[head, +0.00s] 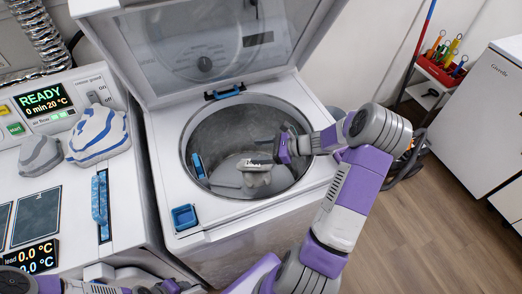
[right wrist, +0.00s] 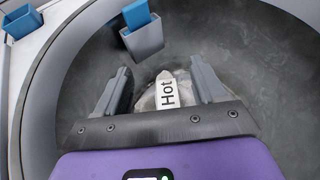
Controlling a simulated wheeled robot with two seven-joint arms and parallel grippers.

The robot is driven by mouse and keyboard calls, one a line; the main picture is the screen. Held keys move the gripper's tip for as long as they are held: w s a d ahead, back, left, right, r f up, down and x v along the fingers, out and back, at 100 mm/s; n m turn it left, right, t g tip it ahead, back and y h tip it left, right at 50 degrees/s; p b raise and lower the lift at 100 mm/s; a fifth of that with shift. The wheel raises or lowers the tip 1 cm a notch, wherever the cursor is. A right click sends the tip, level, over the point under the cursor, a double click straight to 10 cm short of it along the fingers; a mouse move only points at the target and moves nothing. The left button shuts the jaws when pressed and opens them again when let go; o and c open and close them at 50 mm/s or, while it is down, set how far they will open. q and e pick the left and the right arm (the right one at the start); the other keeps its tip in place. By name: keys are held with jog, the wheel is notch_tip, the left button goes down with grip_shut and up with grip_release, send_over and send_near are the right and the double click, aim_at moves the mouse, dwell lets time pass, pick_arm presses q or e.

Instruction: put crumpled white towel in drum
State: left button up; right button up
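The drum (head: 225,125) is open, its round metal mouth facing up in the white machine. My right gripper (head: 272,155) is inside the mouth, fingers pointing down. In the right wrist view its two fingers (right wrist: 160,72) stand apart, with a pale whitish lump (right wrist: 147,98) between them. A white "Hot" label (right wrist: 168,92) covers part of the lump; I cannot tell whether the lump is a towel or a drum part. A crumpled white towel with blue stripes (head: 98,132) lies on the left machine. Only parts of my left arm show at the bottom edge; its fingertips are unclear.
A crumpled grey striped cloth (head: 40,155) lies beside the striped towel. The raised lid (head: 205,45) stands behind the drum. A red tool rack (head: 440,70) and white cabinet stand right.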

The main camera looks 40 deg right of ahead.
jog(key=shift+o, duration=0.5)
jog(key=p+v, duration=0.1)
jog(key=v, duration=0.6)
jog(key=shift+s+d+p, duration=0.15)
jog(key=shift+s+p, duration=0.05)
jog(key=shift+p, duration=0.1)
jog(key=shift+r, duration=0.15)
